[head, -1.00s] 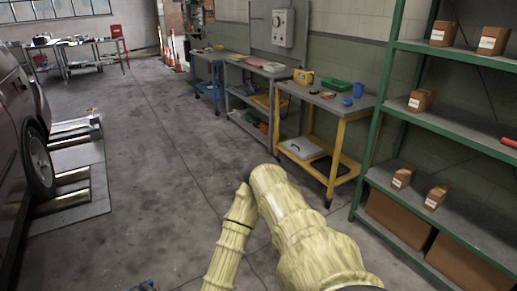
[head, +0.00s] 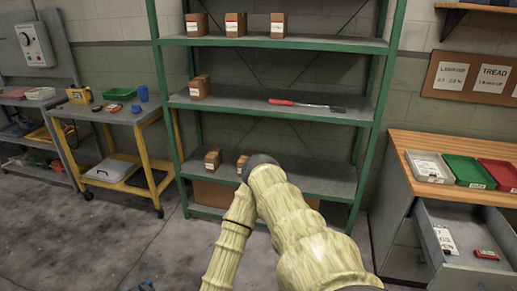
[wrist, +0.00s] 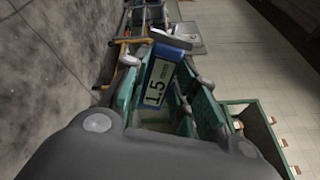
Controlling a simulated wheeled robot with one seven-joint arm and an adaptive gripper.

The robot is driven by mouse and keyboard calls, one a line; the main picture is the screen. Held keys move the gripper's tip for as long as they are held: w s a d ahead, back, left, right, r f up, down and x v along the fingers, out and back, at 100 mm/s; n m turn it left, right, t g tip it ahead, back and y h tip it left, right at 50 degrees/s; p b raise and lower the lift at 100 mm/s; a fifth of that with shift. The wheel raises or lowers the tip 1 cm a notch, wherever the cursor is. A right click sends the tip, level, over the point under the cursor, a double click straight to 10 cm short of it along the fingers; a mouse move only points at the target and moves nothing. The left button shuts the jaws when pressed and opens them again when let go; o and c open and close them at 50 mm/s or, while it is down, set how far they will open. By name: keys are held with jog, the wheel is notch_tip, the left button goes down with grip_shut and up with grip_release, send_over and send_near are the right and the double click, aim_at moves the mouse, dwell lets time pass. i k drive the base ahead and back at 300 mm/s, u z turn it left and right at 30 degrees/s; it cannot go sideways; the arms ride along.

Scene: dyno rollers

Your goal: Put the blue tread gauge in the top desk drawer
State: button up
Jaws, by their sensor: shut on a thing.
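In the wrist view my gripper (wrist: 166,84) is shut on the blue tread gauge (wrist: 158,82), which has a pale display reading 1.5 mm. The gauge sits between the teal fingers, clear of any surface. The desk (head: 450,146) stands at the right with a wooden top. Its top drawer (head: 429,236) is pulled open, with a white labelled item (head: 446,240) and a small red item (head: 487,255) inside. The drawer's right part is cut off by the picture edge.
A grey tray (head: 430,168), a green tray (head: 468,172) and a red tray (head: 500,174) stand on the desk. Green shelving (head: 225,101) with boxes and a red-handled tool stands ahead. A yellow-framed cart (head: 155,178) is at left. Floor at lower left is clear.

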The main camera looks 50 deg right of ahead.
aim_at(479, 243)
jog(key=z, duration=3.45)
jog(key=i, duration=0.45)
